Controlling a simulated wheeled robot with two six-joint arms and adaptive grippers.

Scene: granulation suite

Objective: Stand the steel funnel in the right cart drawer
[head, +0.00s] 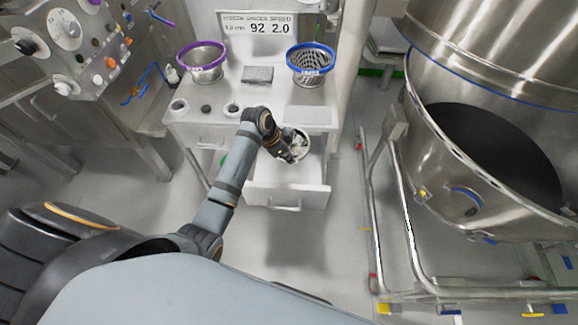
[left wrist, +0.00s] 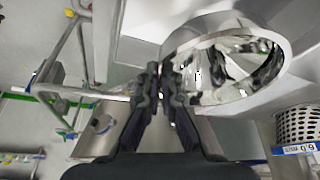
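The steel funnel (head: 299,143) is a shiny, wide-mouthed piece at the back of the open right cart drawer (head: 288,196). In the left wrist view the funnel (left wrist: 238,68) shows its round mouth and mirror-like inside, to the right of the fingers. My left gripper (head: 289,156) reaches over the drawer at the funnel's near left side. In the left wrist view my left gripper (left wrist: 164,72) has its fingers close together, with the funnel's rim edge between the tips. Whether the funnel's base touches the drawer floor is hidden. My right gripper is not in view.
The cart top (head: 253,100) holds a purple-rimmed sieve (head: 203,63), a blue-rimmed sieve (head: 311,65), a dark pad (head: 257,74) and small round items. A large steel vessel (head: 490,150) on a tubular frame stands right. Floor before the drawer is clear.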

